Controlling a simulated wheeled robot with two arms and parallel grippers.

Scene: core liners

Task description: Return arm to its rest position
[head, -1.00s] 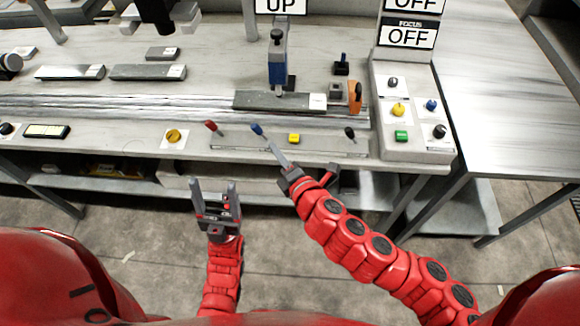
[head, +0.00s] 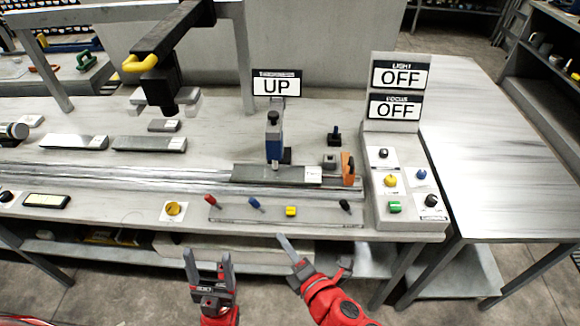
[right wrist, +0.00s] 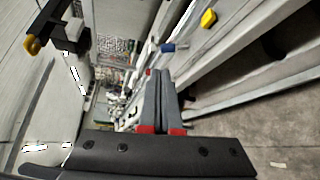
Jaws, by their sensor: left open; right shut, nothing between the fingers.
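My right gripper (head: 288,245) is in front of the bench's front edge in the head view, below the row of levers. Its fingers are shut with nothing between them; they also show side by side in the right wrist view (right wrist: 160,95). My left gripper (head: 209,268) is to the left of it, below the bench edge. Its two fingers point up and stand apart, with nothing between them. Neither gripper touches the bench as far as the head view shows.
The bench (head: 120,212) spans the view. A lever panel (head: 325,216) has red, blue and black levers and a yellow button. A control box (head: 408,222) stands at the right below the OFF signs (head: 394,107). An UP sign (head: 277,86) is behind. Floor is open in front.

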